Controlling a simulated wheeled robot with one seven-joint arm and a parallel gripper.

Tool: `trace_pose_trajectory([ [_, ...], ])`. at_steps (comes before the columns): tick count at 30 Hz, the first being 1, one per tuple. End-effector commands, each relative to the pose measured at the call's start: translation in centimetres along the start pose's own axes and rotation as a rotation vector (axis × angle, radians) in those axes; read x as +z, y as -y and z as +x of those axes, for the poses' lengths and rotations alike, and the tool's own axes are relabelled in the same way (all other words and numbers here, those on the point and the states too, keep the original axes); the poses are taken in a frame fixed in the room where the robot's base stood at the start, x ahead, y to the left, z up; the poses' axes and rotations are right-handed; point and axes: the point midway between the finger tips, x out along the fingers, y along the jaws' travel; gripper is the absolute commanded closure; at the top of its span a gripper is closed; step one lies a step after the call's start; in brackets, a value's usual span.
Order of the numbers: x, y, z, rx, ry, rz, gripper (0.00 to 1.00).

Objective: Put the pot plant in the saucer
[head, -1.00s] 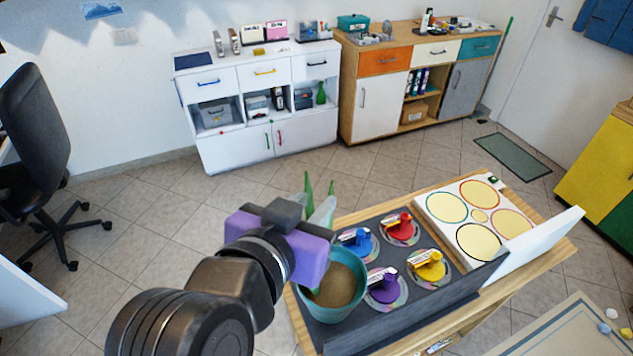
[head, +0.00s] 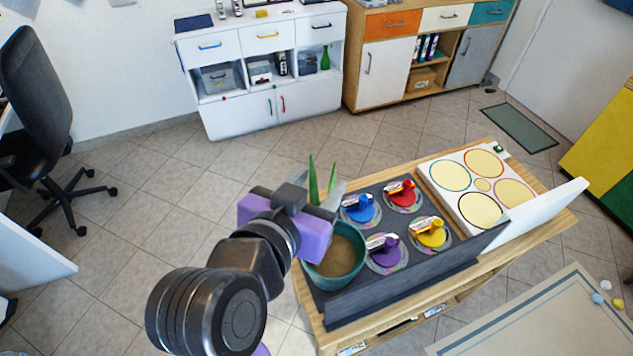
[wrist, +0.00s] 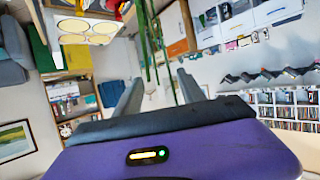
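The pot plant has a teal pot (head: 340,252) with brown soil, standing at the left end of the dark tray in the head view. Its thin green leaves (head: 313,180) rise behind my gripper, which hides their base. In the wrist view the leaves (wrist: 150,40) run down from the top edge to between the two grey fingers; the pot is outside that view. My gripper (head: 332,195) is at the leaves, above and left of the pot's soil. In the wrist view my gripper (wrist: 158,78) has its fingers apart. I cannot identify the saucer.
The dark tray (head: 340,312) holds discs with blue (head: 360,208), red (head: 402,193), purple (head: 383,249) and yellow (head: 430,231) pieces. A white board with ringed circles (head: 478,181) lies to its right. White (head: 240,110) and wooden (head: 390,70) cabinets stand behind across open floor.

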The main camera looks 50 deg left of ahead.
Motion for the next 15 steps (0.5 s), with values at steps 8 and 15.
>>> trace_pose_trajectory([
  [8, -0.1, 0.0, 0.0, 0.000, 0.000, 0.000, 0.53],
  [15, -0.2, 0.1, -2.1, -0.002, -0.003, 0.000, 0.53],
])
